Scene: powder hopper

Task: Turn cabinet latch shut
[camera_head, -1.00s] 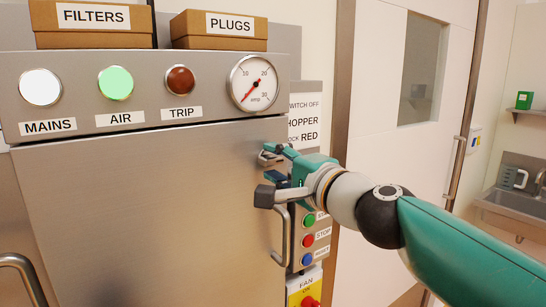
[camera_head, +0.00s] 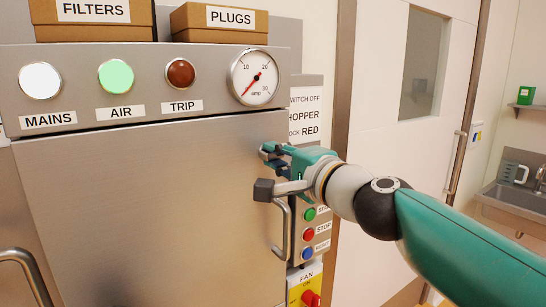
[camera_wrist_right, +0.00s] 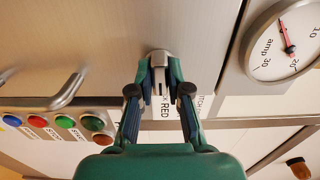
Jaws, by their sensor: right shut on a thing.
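The grey metal cabinet door (camera_head: 150,190) fills the left and middle of the head view. My right gripper (camera_head: 271,157) reaches in from the right to the door's upper right edge, above the door's bar handle (camera_head: 284,230). In the wrist view my right gripper (camera_wrist_right: 160,88) has its two dark pads close together on either side of the silver latch (camera_wrist_right: 160,60). It is shut on the latch. In the head view the fingers mostly hide the latch, so its exact angle is hard to tell. My left gripper is not in view.
A gauge (camera_head: 254,77) and lamps sit above the door. A column of buttons (camera_head: 309,232) is just right of the handle, with a yellow fan switch (camera_head: 304,285) below. Boxes labelled FILTERS (camera_head: 93,22) and PLUGS (camera_head: 220,24) stand on top.

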